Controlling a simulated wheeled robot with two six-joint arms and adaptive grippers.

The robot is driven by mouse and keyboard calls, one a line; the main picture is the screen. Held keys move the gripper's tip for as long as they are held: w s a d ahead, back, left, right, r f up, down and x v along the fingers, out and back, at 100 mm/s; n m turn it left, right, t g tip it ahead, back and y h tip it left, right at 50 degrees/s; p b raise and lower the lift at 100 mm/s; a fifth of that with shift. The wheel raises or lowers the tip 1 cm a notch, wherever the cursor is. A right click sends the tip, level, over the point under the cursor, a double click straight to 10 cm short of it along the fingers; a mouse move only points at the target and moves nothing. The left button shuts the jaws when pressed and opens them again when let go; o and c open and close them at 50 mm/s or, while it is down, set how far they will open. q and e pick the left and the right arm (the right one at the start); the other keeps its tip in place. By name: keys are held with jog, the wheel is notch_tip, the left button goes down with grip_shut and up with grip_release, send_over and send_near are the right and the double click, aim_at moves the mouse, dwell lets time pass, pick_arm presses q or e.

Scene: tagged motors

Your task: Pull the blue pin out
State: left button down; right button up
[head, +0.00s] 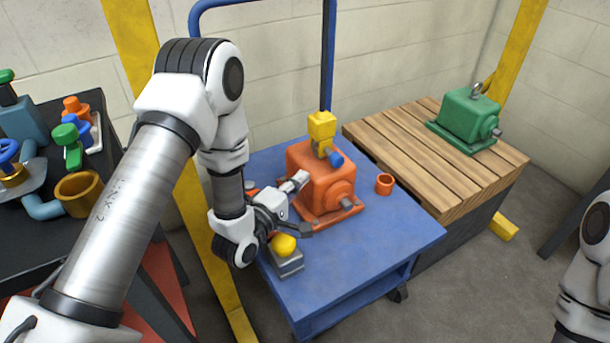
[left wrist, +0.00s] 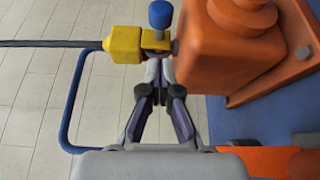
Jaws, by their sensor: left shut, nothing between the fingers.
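An orange motor (head: 320,183) stands on the blue cart (head: 395,235). A yellow connector (head: 321,130) with a black cable is at its upper part, and the blue pin (head: 336,158) shows at the connector's lower right. In the left wrist view, the round blue head of the pin (left wrist: 161,14) sits at the yellow connector (left wrist: 125,43), beside the orange motor (left wrist: 225,50). My left gripper (head: 302,179) is shut and empty, at the motor's left side, below the connector. Its fingertips (left wrist: 154,68) appear just below the pin in the wrist view; contact cannot be told. My right gripper is out of view.
A grey box with a yellow button (head: 285,245) is near the left gripper. An orange cup (head: 384,184) stands right of the motor. A green motor (head: 466,115) sits on a wooden pallet (head: 400,145). A dark table (head: 20,230) with several parts is left. The cart's front right is clear.

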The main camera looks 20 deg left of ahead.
aim_at(337, 165)
pick_arm(q)
jog(key=b+x, duration=0.1)
jog(key=x, duration=0.7)
jog(key=shift+w+f+b, duration=0.1)
jog(key=shift+w+b, duration=0.05)
jog(key=shift+b, duration=0.15)
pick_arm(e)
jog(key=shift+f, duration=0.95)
pick_arm(q)
jog(key=shift+d, duration=0.2)
jog(key=s+d+p, duration=0.1)
jog(key=s+d, duration=0.1)
jog(key=d, duration=0.1)
jog(key=shift+s+d, duration=0.1)
jog(key=shift+s, duration=0.3)
jog(key=shift+s+d, duration=0.1)
jog(key=shift+s, duration=0.05)
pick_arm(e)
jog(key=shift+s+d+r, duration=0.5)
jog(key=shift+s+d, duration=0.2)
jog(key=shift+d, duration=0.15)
pick_arm(q)
jog(key=shift+f, duration=0.1)
